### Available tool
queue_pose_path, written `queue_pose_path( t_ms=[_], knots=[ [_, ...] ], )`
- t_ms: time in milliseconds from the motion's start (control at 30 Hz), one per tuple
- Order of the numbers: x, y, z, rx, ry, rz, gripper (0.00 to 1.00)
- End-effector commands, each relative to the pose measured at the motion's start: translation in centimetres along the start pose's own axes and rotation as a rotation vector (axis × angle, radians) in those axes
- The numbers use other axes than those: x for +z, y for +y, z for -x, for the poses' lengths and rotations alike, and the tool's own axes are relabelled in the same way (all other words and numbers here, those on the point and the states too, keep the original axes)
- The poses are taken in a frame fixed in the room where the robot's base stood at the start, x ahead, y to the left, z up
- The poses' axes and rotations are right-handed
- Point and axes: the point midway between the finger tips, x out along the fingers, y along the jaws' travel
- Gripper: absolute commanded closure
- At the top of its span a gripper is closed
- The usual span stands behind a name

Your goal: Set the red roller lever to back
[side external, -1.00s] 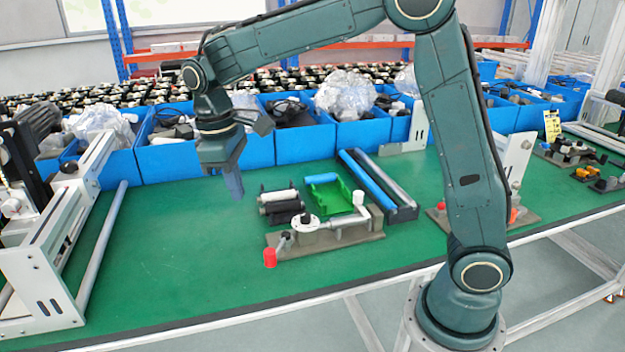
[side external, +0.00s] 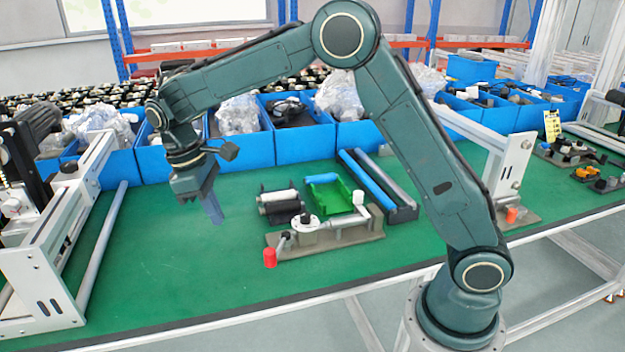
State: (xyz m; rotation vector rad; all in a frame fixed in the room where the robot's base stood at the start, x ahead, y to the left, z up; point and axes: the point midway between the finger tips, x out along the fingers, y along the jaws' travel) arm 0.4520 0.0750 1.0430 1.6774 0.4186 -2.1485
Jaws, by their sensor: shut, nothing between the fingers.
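The fixture (side external: 340,236) is a grey plate on the green bench. It bears a white round hub, a white upright knob and a short arm. The red roller (side external: 270,257) sits at the near left end of that arm, low over the green surface. A second lever (side external: 511,214) with an orange-red tip stands on another plate at the right, partly behind my arm. My gripper (side external: 215,213) is shut and empty. It hangs in the air, in the picture to the upper left of the red roller and apart from it, tilted with its tip down and right.
Behind the fixture are a black holder with a white roll (side external: 279,200), a green tray (side external: 328,192) and a blue-and-grey roller pair (side external: 372,187). Blue bins (side external: 170,163) line the back. A grey frame (side external: 62,247) stands at left. Green bench between is clear.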

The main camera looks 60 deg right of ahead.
Motion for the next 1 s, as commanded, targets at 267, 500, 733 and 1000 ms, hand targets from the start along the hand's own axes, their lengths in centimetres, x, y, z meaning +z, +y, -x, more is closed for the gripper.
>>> queue_pose_path(
  t_ms=[267,500,733,1000],
  knots=[
    [0.1,0.1,-1.1,0.0,-0.002,0.0,1.0],
    [0.1,0.0,-3.8,-0.001,-0.005,0.0,1.0],
    [0.1,0.0,-7.3,-0.002,-0.004,0.0,1.0],
    [1.0,0.0,-10.2,-0.001,0.0,-0.002,1.0]
  ],
)
